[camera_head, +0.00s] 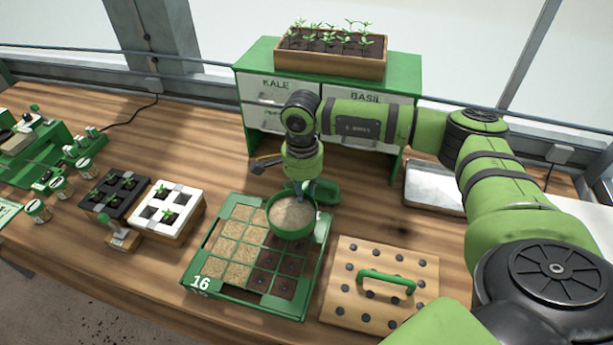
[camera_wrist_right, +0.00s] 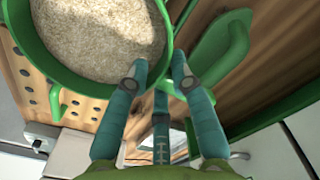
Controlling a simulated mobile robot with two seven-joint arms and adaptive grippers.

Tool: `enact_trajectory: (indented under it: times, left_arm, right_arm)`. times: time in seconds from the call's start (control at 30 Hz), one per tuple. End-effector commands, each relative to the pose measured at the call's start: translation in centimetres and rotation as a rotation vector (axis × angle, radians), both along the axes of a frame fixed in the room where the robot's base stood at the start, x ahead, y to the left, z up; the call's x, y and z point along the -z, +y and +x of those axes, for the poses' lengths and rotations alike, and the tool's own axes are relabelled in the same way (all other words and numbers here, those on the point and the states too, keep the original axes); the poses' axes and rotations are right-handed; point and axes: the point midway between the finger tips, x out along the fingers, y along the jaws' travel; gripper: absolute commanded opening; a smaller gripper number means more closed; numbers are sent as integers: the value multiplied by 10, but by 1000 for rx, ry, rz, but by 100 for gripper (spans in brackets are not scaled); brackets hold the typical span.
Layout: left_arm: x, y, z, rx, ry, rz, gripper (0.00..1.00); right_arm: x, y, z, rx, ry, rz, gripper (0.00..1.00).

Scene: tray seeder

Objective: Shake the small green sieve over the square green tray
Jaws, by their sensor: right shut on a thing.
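The small green sieve (camera_head: 290,233) is a round bowl with pale tan grains in it. It hangs roughly level over the upper right part of the square green tray (camera_head: 250,297), hiding some cells. The tray is a grid marked 16; its left cells have a tan cover and its right cells show dark soil. My right gripper (camera_head: 302,188) is shut on the sieve at its far side. My left gripper is not in view.
A wooden board (camera_head: 345,300) with dark holes and a green handle lies right of the tray. A dark pot tray (camera_head: 100,205) and a white one (camera_head: 160,228) stand left. A green drawer cabinet (camera_head: 410,70) with seedlings on top stands behind. A green curved piece (camera_head: 326,190) lies behind the sieve.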

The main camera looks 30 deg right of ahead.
Motion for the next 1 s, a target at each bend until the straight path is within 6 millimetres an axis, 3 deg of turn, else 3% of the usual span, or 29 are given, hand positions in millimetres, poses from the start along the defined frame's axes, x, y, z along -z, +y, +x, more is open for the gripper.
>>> enact_trajectory:
  times: [1.0]
  left_arm:
    - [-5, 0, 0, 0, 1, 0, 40]
  right_arm:
    - [0, 94, -80, -4, 0, 1, 0]
